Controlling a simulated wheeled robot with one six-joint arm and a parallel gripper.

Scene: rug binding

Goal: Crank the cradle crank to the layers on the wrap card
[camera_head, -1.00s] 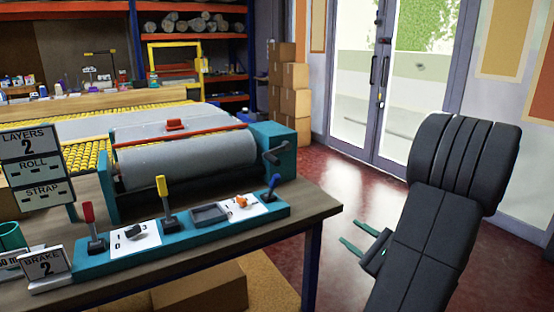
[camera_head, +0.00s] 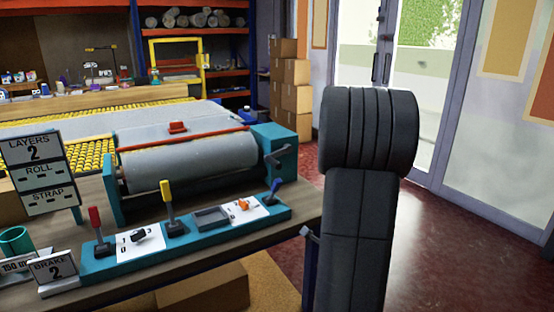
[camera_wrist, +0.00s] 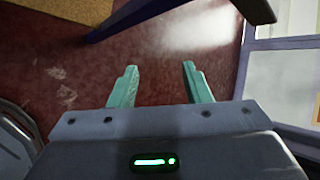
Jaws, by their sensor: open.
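The teal cradle holds a grey roll (camera_head: 190,162) on the bench. The cradle crank (camera_head: 276,157) is a dark handle on the cradle's right end block. The wrap card (camera_head: 38,150) stands at the left and reads LAYERS 2, with dashes for ROLL and STRAP. My gripper (camera_wrist: 160,85) shows in the wrist view with two teal fingers apart and nothing between them, above the red floor. In the head view my arm stands right of the bench and hides most of the gripper. The gripper is apart from the crank.
The bench front has a teal panel with a red lever (camera_head: 98,232), a yellow lever (camera_head: 171,208), a tray (camera_head: 212,218) and a blue lever (camera_head: 273,191). A brake card (camera_head: 54,272) reads 2. Cardboard boxes (camera_head: 290,90) stand behind. The floor to the right is clear.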

